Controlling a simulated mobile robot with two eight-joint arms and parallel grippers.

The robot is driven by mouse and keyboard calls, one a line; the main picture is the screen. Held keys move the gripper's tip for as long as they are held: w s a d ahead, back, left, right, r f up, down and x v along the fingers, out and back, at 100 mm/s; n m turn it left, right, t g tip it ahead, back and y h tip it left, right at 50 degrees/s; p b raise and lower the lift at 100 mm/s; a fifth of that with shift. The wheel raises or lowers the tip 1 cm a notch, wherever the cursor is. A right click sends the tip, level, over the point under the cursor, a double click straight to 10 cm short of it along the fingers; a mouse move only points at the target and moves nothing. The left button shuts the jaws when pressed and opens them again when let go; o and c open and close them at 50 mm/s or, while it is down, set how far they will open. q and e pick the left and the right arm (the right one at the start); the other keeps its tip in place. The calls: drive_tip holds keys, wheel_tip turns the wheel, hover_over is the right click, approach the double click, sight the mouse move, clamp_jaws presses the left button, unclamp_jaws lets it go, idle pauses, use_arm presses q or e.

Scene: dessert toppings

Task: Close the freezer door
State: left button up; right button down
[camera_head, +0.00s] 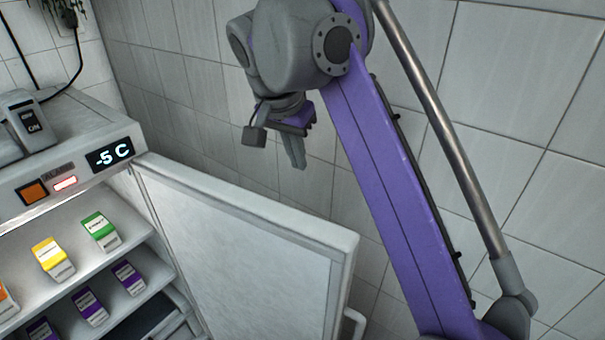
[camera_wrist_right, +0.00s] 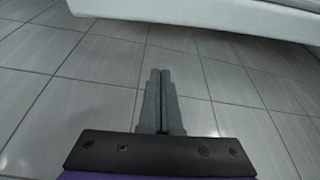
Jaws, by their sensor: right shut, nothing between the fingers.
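The freezer (camera_head: 141,146) stands at the left in the head view, with its lit shelves exposed. Its white door (camera_head: 245,255) is hinged beside the display and stands open, swung out to the right. A handle (camera_head: 354,324) shows at the door's lower right edge. My right gripper (camera_head: 297,160) is above and behind the door, pointing down, apart from it. In the right wrist view the fingers (camera_wrist_right: 161,98) are shut together and empty. A white edge (camera_wrist_right: 220,14), probably the door's, crosses the top of that view. My left gripper is not in view.
Several small cartons, including a yellow one (camera_head: 52,259) and a green one (camera_head: 101,231), sit on the freezer shelves. A grey device (camera_head: 24,124) lies on the freezer top. A tiled wall (camera_head: 500,120) is behind my right arm. Open tiled floor (camera_wrist_right: 60,85) shows below the gripper.

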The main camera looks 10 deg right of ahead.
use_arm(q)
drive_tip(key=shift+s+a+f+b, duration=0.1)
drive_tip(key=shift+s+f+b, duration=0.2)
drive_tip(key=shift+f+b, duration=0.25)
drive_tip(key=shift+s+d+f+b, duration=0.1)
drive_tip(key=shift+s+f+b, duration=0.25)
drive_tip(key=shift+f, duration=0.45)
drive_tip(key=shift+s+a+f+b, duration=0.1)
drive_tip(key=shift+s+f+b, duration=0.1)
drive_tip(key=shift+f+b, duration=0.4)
use_arm(e)
wheel_tip(320, 180, down, 9)
drive_tip(key=s, duration=0.1)
drive_tip(key=shift+a+r, duration=0.15)
drive_tip(key=shift+a, duration=0.3)
drive_tip(key=shift+s+a, duration=0.1)
drive_tip(key=shift+s, duration=0.1)
